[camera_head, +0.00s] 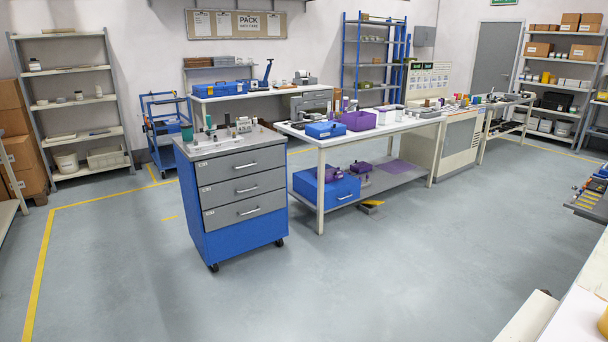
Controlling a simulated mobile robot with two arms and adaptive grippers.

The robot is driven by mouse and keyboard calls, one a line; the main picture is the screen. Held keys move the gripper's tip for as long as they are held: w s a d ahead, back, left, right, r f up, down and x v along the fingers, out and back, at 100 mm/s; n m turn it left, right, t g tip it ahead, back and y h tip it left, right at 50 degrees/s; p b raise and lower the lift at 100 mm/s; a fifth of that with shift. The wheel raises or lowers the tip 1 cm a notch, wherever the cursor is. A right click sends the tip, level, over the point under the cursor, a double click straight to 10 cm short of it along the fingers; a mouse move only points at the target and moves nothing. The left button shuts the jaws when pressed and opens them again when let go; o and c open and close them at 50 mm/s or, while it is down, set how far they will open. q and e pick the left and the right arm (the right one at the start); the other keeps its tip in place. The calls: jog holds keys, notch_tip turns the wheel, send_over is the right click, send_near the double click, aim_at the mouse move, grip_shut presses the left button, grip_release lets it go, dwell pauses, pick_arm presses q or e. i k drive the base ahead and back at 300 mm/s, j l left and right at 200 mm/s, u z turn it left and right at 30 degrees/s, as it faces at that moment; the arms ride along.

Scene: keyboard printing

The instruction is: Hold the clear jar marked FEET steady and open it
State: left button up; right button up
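I cannot make out a jar marked FEET; no label of that kind is readable at this distance. Small pale containers (79,95) stand on the grey shelf rack at the left, with no readable marking. Neither of my grippers is in view.
A long white workbench (335,140) with a blue box (326,130) and a purple bin (358,121) stands right of the cabinet. A grey shelf rack (120,130) is at the left wall. Open grey floor (330,290) lies in front. A white surface (580,312) cuts the lower right corner.

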aim_at(399, 113)
jog(key=i+j+u, duration=0.15)
jog(key=i+u, duration=0.15)
jog(key=i, duration=0.2)
jog(key=i+u, duration=0.35)
jog(key=i, duration=0.2)
jog(key=i+z, duration=0.3)
jog(key=z, duration=0.15)
jog(key=i+z, duration=0.45)
jog(key=i+j+z, duration=0.1)
jog(key=z, duration=0.35)
jog(key=i+l+z, duration=0.1)
jog(key=i+z, duration=0.3)
jog(key=i, duration=0.15)
jog(key=i+z, duration=0.45)
jog(key=i+j+u, duration=0.1)
jog(key=i+u, duration=0.2)
jog(key=i, duration=0.75)
jog(key=i+l+u, duration=0.25)
jog(key=i, duration=0.75)
jog(key=i+z, duration=0.1)
jog(key=i, duration=0.6)
jog(key=i+j+z, duration=0.15)
jog(key=i, duration=0.6)
jog(key=i+j+z, duration=0.1)
jog(key=i, duration=0.6)
